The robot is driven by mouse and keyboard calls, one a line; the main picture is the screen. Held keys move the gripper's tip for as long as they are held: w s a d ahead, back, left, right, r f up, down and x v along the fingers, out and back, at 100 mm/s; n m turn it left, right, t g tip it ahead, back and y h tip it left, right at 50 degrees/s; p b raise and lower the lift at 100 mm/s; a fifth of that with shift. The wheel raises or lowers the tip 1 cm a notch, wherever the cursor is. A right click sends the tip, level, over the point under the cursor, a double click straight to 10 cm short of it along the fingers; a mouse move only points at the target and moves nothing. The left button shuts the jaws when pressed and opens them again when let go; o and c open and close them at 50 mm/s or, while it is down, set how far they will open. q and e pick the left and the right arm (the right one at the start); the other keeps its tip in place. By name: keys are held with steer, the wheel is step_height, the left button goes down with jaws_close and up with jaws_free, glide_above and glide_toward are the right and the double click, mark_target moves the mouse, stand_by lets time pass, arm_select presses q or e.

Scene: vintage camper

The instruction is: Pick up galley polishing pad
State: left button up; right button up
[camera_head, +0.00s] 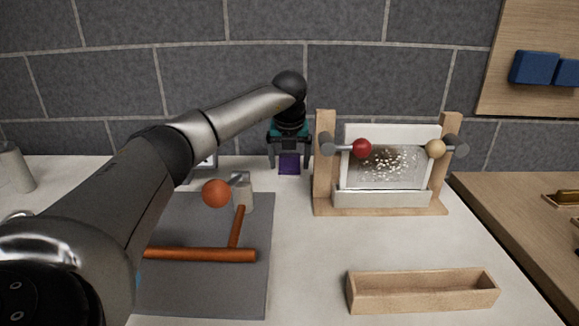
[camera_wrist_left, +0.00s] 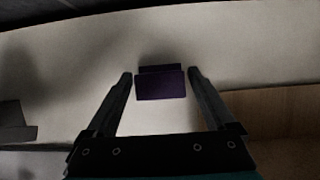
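The galley polishing pad looks like a small purple block (camera_head: 289,166) on the white counter near the back wall. In the left wrist view the purple pad (camera_wrist_left: 161,86) lies between the two fingertips, with a small gap on each side. My left gripper (camera_head: 289,158) points down over the pad, its fingers open on either side of it; its fingertips also show in the left wrist view (camera_wrist_left: 160,74). My right gripper is not in view.
A wooden stand (camera_head: 325,180) with a white framed panel and knobs stands right of the gripper. A grey mat (camera_head: 200,290) with orange rods lies to the left. An empty wooden tray (camera_head: 423,295) sits in front at right. The tiled wall (camera_head: 230,70) is close behind.

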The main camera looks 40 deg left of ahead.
mark_target(290, 155)
arm_select(q)
steer(key=c, duration=1.2)
steer(key=shift+r, duration=0.15)
steer(key=shift+r, duration=0.5)
step_height(290, 155, up, 8)
steer(key=p, duration=0.3)
steer(key=shift+f, duration=0.15)
steer(key=shift+r, duration=0.55)
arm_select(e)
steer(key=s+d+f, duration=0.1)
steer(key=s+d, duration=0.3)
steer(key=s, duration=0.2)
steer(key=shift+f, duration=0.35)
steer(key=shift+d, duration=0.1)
